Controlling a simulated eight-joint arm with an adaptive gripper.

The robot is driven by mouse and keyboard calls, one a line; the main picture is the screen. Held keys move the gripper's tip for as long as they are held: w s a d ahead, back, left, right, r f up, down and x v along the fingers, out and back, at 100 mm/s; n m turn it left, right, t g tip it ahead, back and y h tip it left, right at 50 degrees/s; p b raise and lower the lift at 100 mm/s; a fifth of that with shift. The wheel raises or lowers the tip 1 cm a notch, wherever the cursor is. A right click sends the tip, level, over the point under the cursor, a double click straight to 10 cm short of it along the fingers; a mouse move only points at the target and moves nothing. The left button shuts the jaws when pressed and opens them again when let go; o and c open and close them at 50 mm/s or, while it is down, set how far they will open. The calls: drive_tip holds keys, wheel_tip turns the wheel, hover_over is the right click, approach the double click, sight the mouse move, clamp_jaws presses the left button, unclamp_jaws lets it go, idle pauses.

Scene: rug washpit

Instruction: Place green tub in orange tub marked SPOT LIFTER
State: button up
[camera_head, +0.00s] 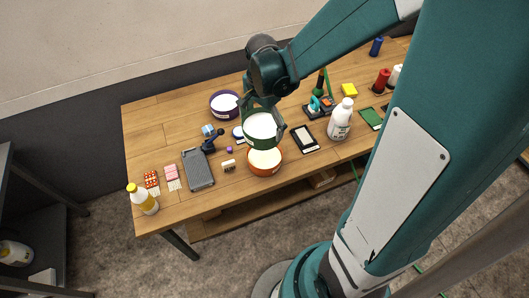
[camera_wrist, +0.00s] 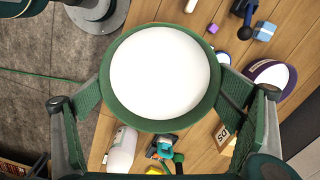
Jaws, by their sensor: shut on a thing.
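The green tub (camera_head: 262,142) has a white inside and is held by my gripper (camera_head: 263,118) above the table. In the wrist view the green tub (camera_wrist: 160,124) sits between the two fingers of my gripper, which press on its sides. The orange tub (camera_head: 265,171), with a pale inside, stands on the table just below and slightly in front of the green tub in the head view. The green tub hides part of its back edge. No lettering on the orange tub is legible. The orange tub is not visible in the wrist view.
A purple tub (camera_head: 224,104) stands behind left. A white bottle (camera_head: 340,120) and a black-framed tray (camera_head: 305,139) are to the right. A grey tray (camera_head: 197,169), a dark-handled tool (camera_head: 209,142) and small blocks lie left. A yellow-capped bottle (camera_head: 146,201) stands at the table's left corner.

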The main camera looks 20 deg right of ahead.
sight(265, 136)
drive_tip(key=shift+s+d, duration=0.25)
drive_tip(key=shift+s, duration=0.15)
drive_tip(key=shift+f, duration=0.15)
drive_tip(key=shift+f, duration=2.75)
drive_tip(key=shift+f, duration=0.1)
drive_tip(key=shift+f, duration=2)
drive_tip(key=shift+f+b, duration=0.6)
drive_tip(key=shift+b, duration=0.05)
drive_tip(key=o, duration=1.2)
